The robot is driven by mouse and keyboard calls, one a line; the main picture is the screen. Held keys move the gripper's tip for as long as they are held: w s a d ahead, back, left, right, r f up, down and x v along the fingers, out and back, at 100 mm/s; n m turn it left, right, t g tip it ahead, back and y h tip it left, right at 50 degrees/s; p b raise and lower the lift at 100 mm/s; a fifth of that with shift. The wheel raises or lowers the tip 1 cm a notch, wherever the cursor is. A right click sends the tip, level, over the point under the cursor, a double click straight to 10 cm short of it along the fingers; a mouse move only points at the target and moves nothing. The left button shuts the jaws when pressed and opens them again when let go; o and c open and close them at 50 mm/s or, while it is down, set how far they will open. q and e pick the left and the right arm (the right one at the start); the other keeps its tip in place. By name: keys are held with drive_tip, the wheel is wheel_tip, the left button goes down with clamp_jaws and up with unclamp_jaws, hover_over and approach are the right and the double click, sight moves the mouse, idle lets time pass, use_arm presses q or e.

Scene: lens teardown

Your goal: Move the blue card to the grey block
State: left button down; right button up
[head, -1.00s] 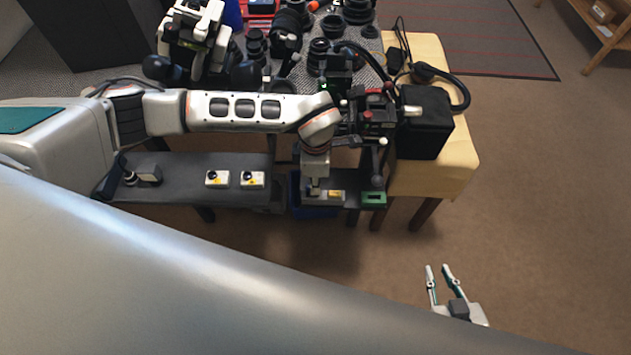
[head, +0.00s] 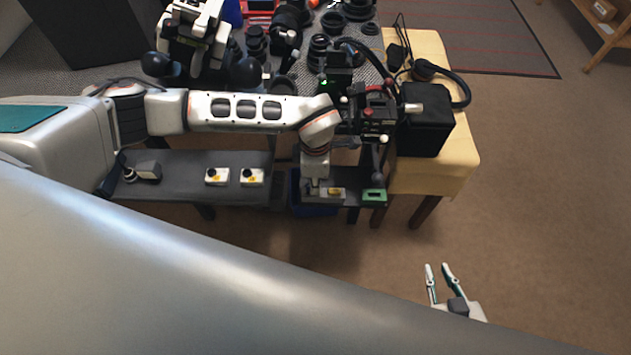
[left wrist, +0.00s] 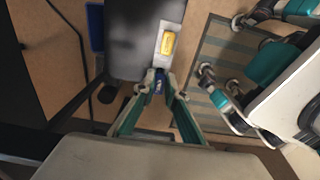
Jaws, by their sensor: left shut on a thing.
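My left gripper (left wrist: 159,92) is shut on the blue card (left wrist: 158,82). In the left wrist view the card is a small blue piece between the fingertips, right at the near end of the grey block (left wrist: 160,62). I cannot tell whether the card touches the block or sits in it. The block carries a yellow piece (left wrist: 168,43). In the head view my left gripper (head: 313,190) points down at the left end of the grey block (head: 326,197), and the card is hard to make out. My right gripper (head: 440,270) is open and empty, away from the bench.
A green block (head: 374,196) sits to the right of the grey block on the dark bench (head: 190,190). Two white boxes (head: 217,176) (head: 252,177) stand further left. A blue bin (head: 318,210) is below. A black box (head: 425,118) stands on the yellow-covered table (head: 450,165).

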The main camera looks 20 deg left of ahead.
use_arm(q)
drive_tip(key=shift+f, duration=1)
idle(0.8)
drive_tip(key=c, duration=2)
unclamp_jaws()
wheel_tip(320, 180, up, 12)
drive_tip(key=shift+r, duration=0.1)
